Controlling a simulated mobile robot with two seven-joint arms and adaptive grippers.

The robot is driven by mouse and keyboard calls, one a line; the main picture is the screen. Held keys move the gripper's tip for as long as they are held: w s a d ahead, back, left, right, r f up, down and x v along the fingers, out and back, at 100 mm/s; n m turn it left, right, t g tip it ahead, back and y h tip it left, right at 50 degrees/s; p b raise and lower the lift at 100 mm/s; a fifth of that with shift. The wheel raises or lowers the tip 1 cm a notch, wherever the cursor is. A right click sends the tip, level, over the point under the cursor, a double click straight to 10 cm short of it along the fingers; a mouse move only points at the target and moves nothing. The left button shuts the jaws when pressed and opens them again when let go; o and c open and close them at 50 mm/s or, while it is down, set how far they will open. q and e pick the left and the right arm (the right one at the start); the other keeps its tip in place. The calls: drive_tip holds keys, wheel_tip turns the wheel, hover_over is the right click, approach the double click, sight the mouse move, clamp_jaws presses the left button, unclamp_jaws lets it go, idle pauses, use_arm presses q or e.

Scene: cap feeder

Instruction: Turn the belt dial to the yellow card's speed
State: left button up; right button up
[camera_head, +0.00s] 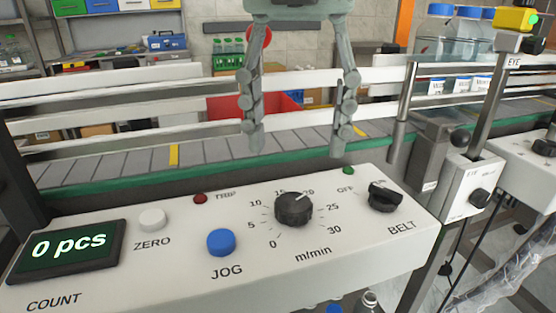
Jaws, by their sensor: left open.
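The black speed dial (293,210) sits in the middle of the white control panel (330,258). Its m/min scale runs from 0 to 30, and its white pointer mark points up and right, near the 20. My left gripper (298,150) hangs above and behind the dial, fingers pointing down and spread wide. It is empty and apart from the dial. A black rotary switch (385,197) labelled BELT is right of the dial. I cannot make out a yellow speed card in this view. My right gripper is not in view.
The panel also has a blue JOG button (221,242), a white ZERO button (152,220) and a display (68,250) reading 0 pcs. The conveyor (110,174) with rails runs behind. A post-mounted yellow sensor (515,19) stands at right.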

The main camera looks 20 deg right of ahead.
sight(293, 200)
use_arm(q)
drive_tip(key=shift+a+f, duration=0.15)
drive_tip(key=shift+f, duration=0.15)
drive_tip(key=f, duration=0.6)
drive_tip(key=shift+s, duration=0.2)
drive_tip(key=shift+f, duration=0.5)
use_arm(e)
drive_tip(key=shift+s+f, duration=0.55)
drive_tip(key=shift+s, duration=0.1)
use_arm(q)
drive_tip(key=c, duration=1.2)
